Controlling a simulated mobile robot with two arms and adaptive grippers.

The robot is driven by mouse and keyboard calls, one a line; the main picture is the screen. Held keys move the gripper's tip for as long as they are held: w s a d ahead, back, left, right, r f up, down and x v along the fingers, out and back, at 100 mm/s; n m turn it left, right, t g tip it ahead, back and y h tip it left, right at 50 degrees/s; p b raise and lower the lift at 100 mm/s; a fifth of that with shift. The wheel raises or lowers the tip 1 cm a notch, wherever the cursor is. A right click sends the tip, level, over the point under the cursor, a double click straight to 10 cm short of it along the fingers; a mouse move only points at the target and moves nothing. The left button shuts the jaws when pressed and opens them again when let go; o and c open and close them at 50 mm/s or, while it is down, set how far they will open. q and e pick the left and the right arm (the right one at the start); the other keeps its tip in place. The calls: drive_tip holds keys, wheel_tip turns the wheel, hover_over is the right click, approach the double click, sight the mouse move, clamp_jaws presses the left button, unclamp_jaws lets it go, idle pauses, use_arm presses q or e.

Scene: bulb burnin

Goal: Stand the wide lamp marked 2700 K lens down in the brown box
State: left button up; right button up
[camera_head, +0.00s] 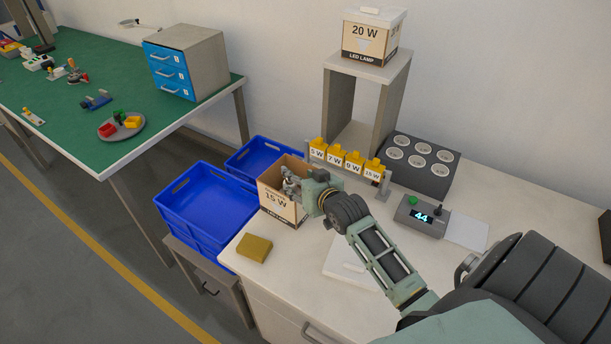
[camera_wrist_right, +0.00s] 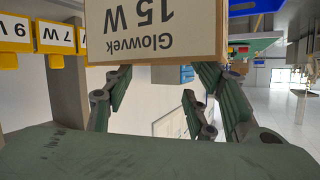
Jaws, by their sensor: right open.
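The open brown box marked 15 W (camera_head: 284,208) stands on the white bench near its left edge. Its printed wall (camera_wrist_right: 150,30) fills the top of the right wrist view, upside down. My right gripper (camera_head: 291,186) is at the box's open top, partly covering it in the head view. In the right wrist view the fingers of my right gripper (camera_wrist_right: 168,92) are spread apart, with no lamp visible between them. No lamp marked 2700 K can be made out, and the box's inside is mostly hidden. My left gripper is not in view.
A row of yellow wattage tags (camera_head: 345,160) stands close behind my right gripper. A dark socket block (camera_head: 420,165), a display unit (camera_head: 421,217) and a white lid (camera_head: 352,265) share the bench. Blue crates (camera_head: 205,205) are at left.

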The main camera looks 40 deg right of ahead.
drive_tip(key=r+b+v, duration=0.1)
drive_tip(key=v, duration=1.1)
drive_tip(key=shift+b, duration=0.3)
